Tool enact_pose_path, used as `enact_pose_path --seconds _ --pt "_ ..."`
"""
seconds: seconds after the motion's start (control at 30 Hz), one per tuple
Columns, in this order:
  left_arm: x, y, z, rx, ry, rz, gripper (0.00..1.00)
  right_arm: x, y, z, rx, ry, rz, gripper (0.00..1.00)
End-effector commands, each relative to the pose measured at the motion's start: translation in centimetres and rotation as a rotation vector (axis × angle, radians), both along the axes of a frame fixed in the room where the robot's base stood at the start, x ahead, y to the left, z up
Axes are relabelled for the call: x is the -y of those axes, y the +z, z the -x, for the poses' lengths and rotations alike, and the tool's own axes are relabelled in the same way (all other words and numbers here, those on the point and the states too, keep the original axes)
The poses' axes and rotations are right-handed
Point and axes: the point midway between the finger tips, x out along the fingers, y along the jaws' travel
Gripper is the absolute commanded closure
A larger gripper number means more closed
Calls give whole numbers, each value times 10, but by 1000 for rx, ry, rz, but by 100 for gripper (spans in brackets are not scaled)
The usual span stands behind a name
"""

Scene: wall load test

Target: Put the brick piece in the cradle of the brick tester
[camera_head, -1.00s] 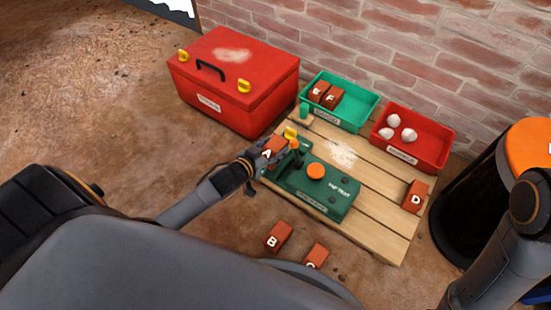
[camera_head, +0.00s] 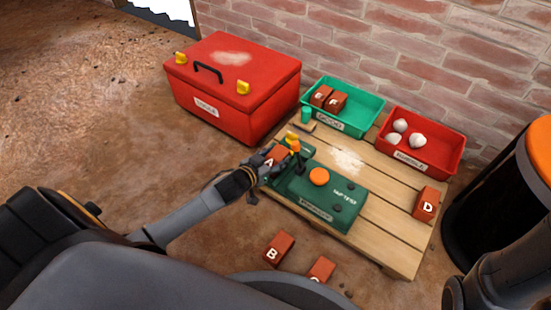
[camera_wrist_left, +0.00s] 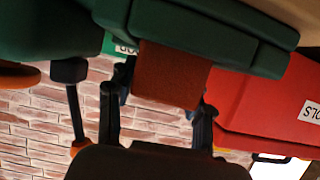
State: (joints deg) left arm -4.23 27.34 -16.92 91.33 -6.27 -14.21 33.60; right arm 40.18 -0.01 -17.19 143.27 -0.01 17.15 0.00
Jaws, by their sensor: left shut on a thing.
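The brick piece marked A (camera_head: 277,153) is in my left gripper (camera_head: 268,163), at the left end of the green brick tester (camera_head: 335,190). In the left wrist view the brick (camera_wrist_left: 172,74) sits between the two fingers, against or very near the tester's green body (camera_wrist_left: 190,32). I cannot tell whether it rests in the cradle, as the gripper and the tester's upright parts partly hide that spot. The tester has an orange knob (camera_head: 319,177) on top. My right gripper is out of view.
The tester stands on a wooden pallet (camera_head: 390,235). Brick D (camera_head: 426,204) lies at its right. A green tray (camera_head: 350,125) holds bricks; a red tray (camera_head: 440,158) holds pale lumps. A red toolbox (camera_head: 240,100) stands left. Brick B (camera_head: 279,248) and another lie on the ground.

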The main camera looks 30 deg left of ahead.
Motion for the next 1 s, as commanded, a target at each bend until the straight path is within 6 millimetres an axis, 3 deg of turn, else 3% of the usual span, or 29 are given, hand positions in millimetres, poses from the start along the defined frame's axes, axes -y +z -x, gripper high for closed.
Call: enact_pose_path --seconds 0.17,0.2,0.3,0.7,0.93,1.0 --pt "0 0 -1 5 -1 1 100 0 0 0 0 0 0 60" --pt "0 -3 0 0 0 1 47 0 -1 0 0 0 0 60" --pt "0 -2 0 0 0 0 26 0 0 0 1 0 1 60" --pt "0 2 1 0 0 -1 26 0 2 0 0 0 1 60" --pt "-5 21 38 -4 1 1 26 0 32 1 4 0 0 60" --pt "-7 28 53 -5 1 2 26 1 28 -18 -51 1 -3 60"
